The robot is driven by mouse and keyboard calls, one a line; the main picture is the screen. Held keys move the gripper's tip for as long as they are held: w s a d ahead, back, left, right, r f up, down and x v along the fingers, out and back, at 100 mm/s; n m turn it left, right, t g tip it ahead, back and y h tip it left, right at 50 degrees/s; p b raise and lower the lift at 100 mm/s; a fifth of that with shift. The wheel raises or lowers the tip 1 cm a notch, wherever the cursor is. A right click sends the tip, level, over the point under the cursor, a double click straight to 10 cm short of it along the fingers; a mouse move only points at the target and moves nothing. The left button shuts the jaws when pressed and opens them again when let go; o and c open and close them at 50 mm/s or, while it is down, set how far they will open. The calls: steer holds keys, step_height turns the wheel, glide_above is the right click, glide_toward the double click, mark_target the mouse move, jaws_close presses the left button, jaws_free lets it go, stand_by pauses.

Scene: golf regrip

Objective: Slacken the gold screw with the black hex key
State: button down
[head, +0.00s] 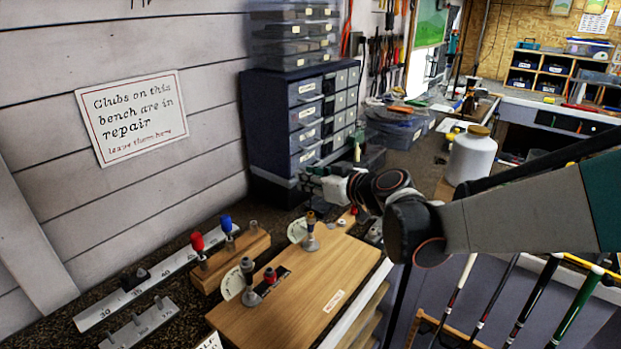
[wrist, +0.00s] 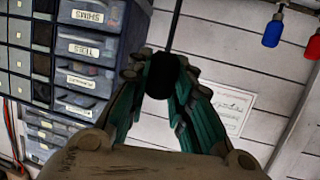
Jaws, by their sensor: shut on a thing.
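In the wrist view my gripper (wrist: 162,85) is shut on the black handle of the hex key (wrist: 162,76), and a thin dark shaft runs from it to the top edge. In the head view my gripper (head: 328,184) is beyond the wooden board (head: 325,275), in front of the drawer cabinet; the key cannot be made out there. The gold screw (head: 311,217) appears to be the brown-gold topped upright piece on a grey base at the board's far end, beside a white dial (head: 297,230). My gripper is apart from it, farther back and slightly right.
A dark-topped post (head: 247,268) and a red-topped piece (head: 270,275) stand on the board's left. A wooden block (head: 235,262) holds red and blue handled tools, beside a numbered grey rack (head: 120,298). The drawer cabinet (head: 300,115) and a white jar (head: 470,158) stand behind.

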steer(key=shift+f+b, duration=0.55)
steer(key=shift+f, duration=0.25)
steer(key=c, duration=1.3)
jaws_free()
steer(key=shift+c, duration=0.2)
steer(key=v, duration=1.2)
